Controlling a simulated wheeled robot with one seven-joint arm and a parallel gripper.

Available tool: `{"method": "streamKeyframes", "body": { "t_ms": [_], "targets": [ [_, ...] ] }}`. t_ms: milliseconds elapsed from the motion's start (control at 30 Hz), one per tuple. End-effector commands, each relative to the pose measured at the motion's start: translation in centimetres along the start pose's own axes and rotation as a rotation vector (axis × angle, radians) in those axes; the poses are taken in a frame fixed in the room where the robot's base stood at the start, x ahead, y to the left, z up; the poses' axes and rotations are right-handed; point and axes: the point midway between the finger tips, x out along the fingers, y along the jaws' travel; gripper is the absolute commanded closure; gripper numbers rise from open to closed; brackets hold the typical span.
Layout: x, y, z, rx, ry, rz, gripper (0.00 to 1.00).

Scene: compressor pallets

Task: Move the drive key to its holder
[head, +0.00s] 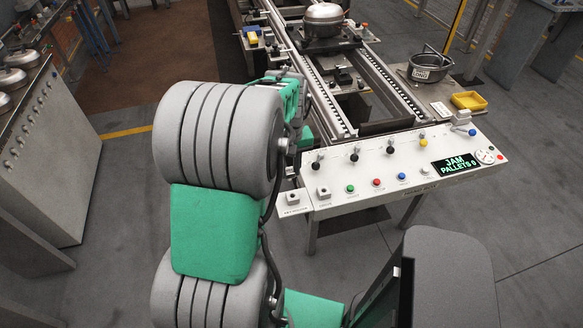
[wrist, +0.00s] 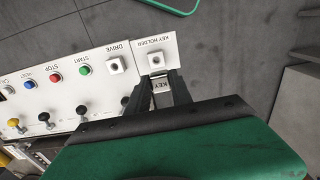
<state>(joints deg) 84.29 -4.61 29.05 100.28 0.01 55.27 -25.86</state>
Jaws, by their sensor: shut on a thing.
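The drive key (wrist: 161,87), a light block marked KEY, sits between the two dark fingers of my gripper (wrist: 160,79) in the wrist view. My gripper is shut on it. The key holder (wrist: 155,59) is a white plate with a square socket, just beyond the fingertips; it also shows in the head view (head: 293,198). I cannot tell the key's height above the panel or whether it touches the holder. The DRIVE socket (wrist: 116,66) is beside the holder and looks empty; it is also in the head view (head: 323,192). There, my arm hides the fingers and key.
The control panel (head: 440,190) carries buttons, several levers and a display reading JAM PALLETS 0. Levers (wrist: 82,110) stand close to my gripper's side. Behind are the conveyor rails (head: 385,85), a compressor (head: 324,20) and a yellow tray (head: 469,100). Floor beyond the holder is clear.

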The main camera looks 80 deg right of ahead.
Motion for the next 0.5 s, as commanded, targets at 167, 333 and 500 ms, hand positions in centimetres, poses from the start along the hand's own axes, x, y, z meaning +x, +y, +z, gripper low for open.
{"method": "streamKeyframes", "body": {
  "t_ms": [167,333,500],
  "targets": [
    [0.14,0.91,0.41,0.017,0.0,0.0,1.0],
    [0.12,0.86,0.39,0.016,0.0,0.0,1.0],
    [0.16,0.84,0.77,0.017,0.001,0.0,1.0]
  ]
}}
